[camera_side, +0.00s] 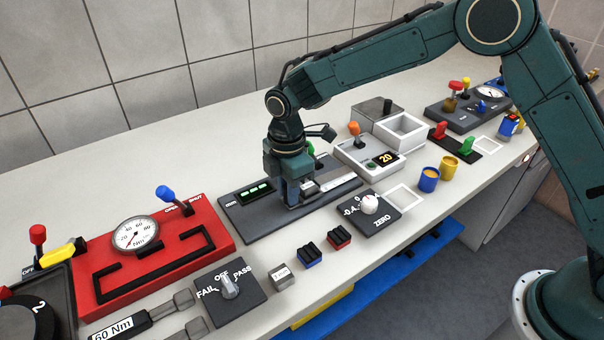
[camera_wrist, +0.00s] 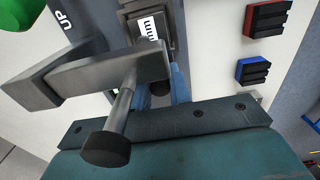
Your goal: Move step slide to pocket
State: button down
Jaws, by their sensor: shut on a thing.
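A dark grey panel (camera_side: 255,222) with a green-lit display (camera_side: 256,191) carries a pale metal bar (camera_side: 338,186). My gripper (camera_side: 291,198) points down over this panel, left of the bar. In the wrist view its blue fingers (camera_wrist: 166,88) are partly hidden behind a grey metal arm (camera_wrist: 95,75) with a rod and black knob (camera_wrist: 106,148). The fingers are shut on a small dark part of the slide, mostly hidden between them. A block marked "mm" (camera_wrist: 150,28) lies just beyond the fingertips. I cannot make out the pocket.
A green knob (camera_side: 310,149) stands behind my gripper. A white device reading 20 (camera_side: 372,158) is to the right, and the ZERO dial (camera_side: 369,204) is front right. Red (camera_side: 339,237) and blue (camera_side: 309,255) blocks lie in front. A red gauge panel (camera_side: 215,225) is on the left.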

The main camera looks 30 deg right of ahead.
jog(key=shift+d, duration=0.35)
jog(key=c, duration=1.3)
grip_release()
jog(key=shift+a, duration=0.1)
jog(key=shift+r, duration=0.1)
jog(key=shift+r, duration=0.35)
notch_tip(320, 180, up, 13)
jog(key=shift+r, duration=0.1)
